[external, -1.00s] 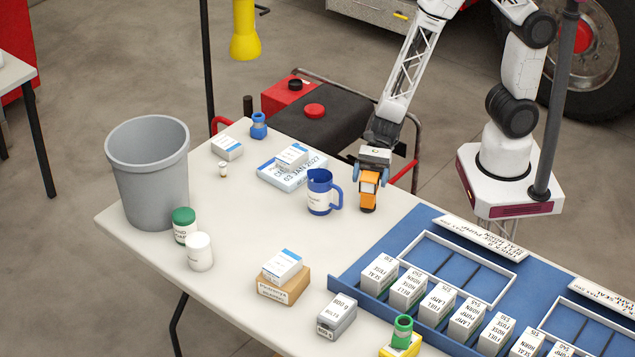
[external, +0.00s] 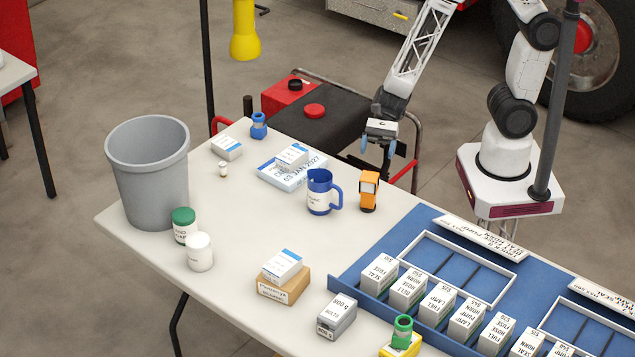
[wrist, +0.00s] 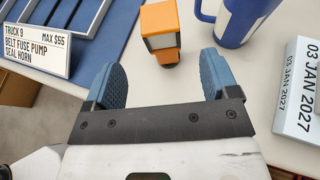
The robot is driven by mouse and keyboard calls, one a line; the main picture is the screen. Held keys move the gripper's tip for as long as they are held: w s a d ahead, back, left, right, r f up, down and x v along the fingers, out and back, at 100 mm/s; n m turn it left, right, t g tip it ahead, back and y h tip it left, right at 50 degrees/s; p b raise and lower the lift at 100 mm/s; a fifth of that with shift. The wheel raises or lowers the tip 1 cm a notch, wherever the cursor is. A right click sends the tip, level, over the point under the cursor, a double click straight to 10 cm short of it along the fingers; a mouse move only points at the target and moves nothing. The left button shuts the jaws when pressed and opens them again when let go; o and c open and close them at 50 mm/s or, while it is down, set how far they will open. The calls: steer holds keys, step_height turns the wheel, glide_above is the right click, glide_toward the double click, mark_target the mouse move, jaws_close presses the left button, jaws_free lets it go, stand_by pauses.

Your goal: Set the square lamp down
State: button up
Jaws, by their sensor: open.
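The square lamp (external: 368,191) is an orange block with a pale face. It stands on the white table (external: 240,290), just right of the blue mug (external: 320,192). In the wrist view the lamp (wrist: 160,27) shows beyond my fingertips, apart from them. My gripper (external: 379,148) is open and empty, above and behind the lamp near the table's back edge. In the wrist view its blue fingers (wrist: 162,85) are spread wide with nothing between them.
A blue tray (external: 345,280) with several white boxes lies at the front right. A grey bin (external: 150,170) stands at the left. Bare table lies in front of the mug.

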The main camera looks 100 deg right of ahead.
steer(key=shift+s+d+r, duration=0.15)
steer(key=shift+d+r, duration=0.1)
steer(key=shift+d, duration=0.25)
stand_by(0.6)
steer(key=s+d+r+n+g+h, duration=0.3)
steer(key=s+r+n+g+h, duration=0.15)
steer(key=s+r+n, duration=0.75)
steer(key=s+d+r+n+t+h, duration=0.2)
steer(key=s+d+r+n+h, duration=0.5)
steer(key=d+r+n, duration=0.3)
steer(key=shift+s+d+r+h, duration=0.4)
steer(key=shift+r+h, duration=0.15)
steer(key=shift+r, duration=0.4)
